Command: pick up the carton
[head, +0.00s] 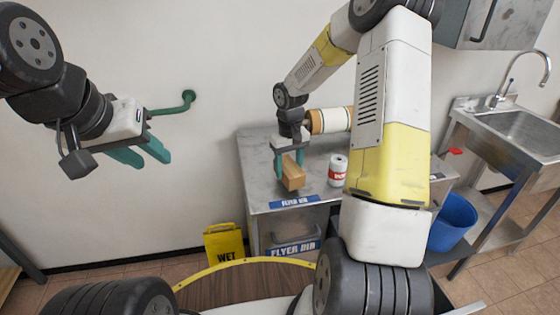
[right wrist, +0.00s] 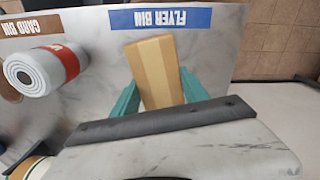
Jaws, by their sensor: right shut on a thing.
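The carton (head: 293,174) is a small tan-brown box above the grey table near its front left, by the "FLYER BIN" label. It also shows in the right wrist view (right wrist: 155,68), between the two teal fingers. My right gripper (head: 289,170) is shut on the carton from above. I cannot tell whether the carton still touches the table. My left gripper (head: 143,156) is at the left in front of the wall, far from the carton; its two teal fingers are apart, with nothing between them.
A white and red can (head: 338,170) stands right of the carton on the table (head: 257,160). A larger tan and white roll-like thing (head: 330,120) is behind. A yellow wet-floor sign (head: 225,246), a blue bucket (head: 453,220) and a sink (head: 520,132) are nearby.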

